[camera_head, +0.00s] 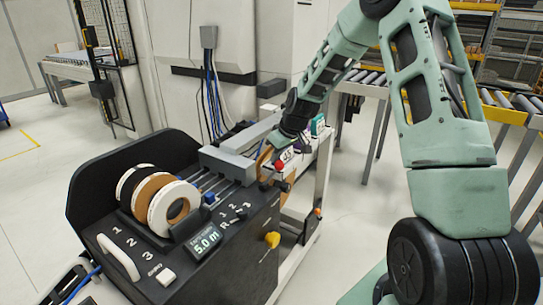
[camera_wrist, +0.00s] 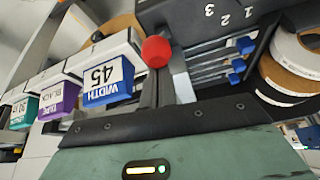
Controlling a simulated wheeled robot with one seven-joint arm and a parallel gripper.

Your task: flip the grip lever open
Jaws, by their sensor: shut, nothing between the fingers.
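A red ball knob (camera_head: 279,165), which looks like the end of the grip lever, is at the right end of the black edge-banding machine (camera_head: 235,240). In the wrist view the red knob (camera_wrist: 156,51) is just beyond my fingertips, near the middle of the picture. My gripper (camera_head: 280,152) is shut and empty, reaching down close to the knob from above. I cannot tell whether it touches the knob. The rest of the lever is mostly hidden by the knob and my fingers.
White, brown and black tape rolls (camera_head: 160,200) stand in the machine's left part. A display (camera_head: 206,238) reads 5.0 m. A yellow knob (camera_head: 272,239) sticks out from the machine's side. Labelled boxes, one marked WIDTH 45 (camera_wrist: 105,80), are beside the knob. A roller conveyor (camera_head: 375,80) stands behind.

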